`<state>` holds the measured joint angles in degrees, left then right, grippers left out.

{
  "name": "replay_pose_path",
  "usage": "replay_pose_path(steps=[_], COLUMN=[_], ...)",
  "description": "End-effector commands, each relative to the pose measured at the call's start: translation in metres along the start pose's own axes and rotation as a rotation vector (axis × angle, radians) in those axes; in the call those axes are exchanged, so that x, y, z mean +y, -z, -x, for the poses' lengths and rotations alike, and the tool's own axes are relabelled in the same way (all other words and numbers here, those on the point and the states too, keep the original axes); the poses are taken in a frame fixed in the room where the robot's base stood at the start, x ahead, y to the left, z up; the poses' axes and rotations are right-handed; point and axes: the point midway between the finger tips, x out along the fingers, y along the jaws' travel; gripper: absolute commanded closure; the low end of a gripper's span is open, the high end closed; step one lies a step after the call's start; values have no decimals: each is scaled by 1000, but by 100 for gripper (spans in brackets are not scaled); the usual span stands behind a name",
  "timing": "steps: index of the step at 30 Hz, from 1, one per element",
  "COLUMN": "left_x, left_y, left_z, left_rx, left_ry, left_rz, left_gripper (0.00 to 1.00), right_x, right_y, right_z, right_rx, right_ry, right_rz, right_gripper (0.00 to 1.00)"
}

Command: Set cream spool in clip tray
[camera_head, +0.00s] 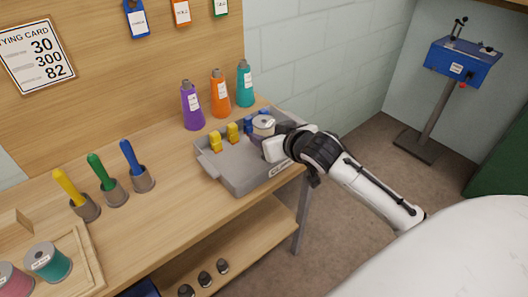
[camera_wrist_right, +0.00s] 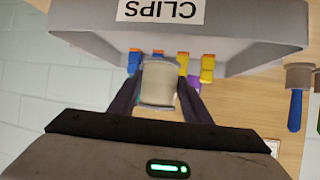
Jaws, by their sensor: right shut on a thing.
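The cream spool (camera_head: 263,125) is in my right gripper (camera_head: 268,140), over the right part of the grey clip tray (camera_head: 240,184). In the right wrist view the spool (camera_wrist_right: 158,84) sits between the two dark fingers of the right gripper (camera_wrist_right: 160,98), which are shut on it. The tray (camera_wrist_right: 240,22) shows beyond it with its "CLIPS" label. Yellow clips (camera_head: 215,140) and blue clips (camera_head: 248,125) stand in the tray; they also show in the wrist view. Whether the spool touches the tray floor cannot be told. My left gripper is not in view.
Purple (camera_head: 192,106), orange (camera_head: 219,94) and teal (camera_head: 245,84) bottles stand behind the tray. Yellow, green and blue handled tools (camera_head: 107,182) stand in grey holders to the left. Pink and teal spools (camera_head: 47,262) sit at the front left. The bench between is clear.

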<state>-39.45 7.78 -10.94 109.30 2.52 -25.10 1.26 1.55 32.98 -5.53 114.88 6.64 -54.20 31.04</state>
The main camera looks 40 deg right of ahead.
Motion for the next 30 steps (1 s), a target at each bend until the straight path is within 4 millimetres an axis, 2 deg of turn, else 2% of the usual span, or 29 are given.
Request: replay_pose_path(steps=[1, 7, 13, 24, 25, 28, 30], left_x=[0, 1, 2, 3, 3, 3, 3], left_y=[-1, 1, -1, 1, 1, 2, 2], left_z=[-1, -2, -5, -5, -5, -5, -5], left_rx=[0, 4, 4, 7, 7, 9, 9], left_ry=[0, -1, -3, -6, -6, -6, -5], left_rz=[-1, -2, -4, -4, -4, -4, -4], left_gripper=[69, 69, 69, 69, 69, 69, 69], right_x=[0, 0, 0, -1, 0, 0, 0], right_y=[-8, -21, -46, -50, -50, -50, -50], right_z=[-4, -11, -24, -27, -27, -27, -27], right_rx=[-1, 1, -1, 2, 1, 1, 1], right_ry=[1, 1, 1, 1, 1, 1, 1], right_rz=[0, 2, 1, 2, 2, 2, 3], right_gripper=[79, 79, 79, 79, 54, 38, 37])
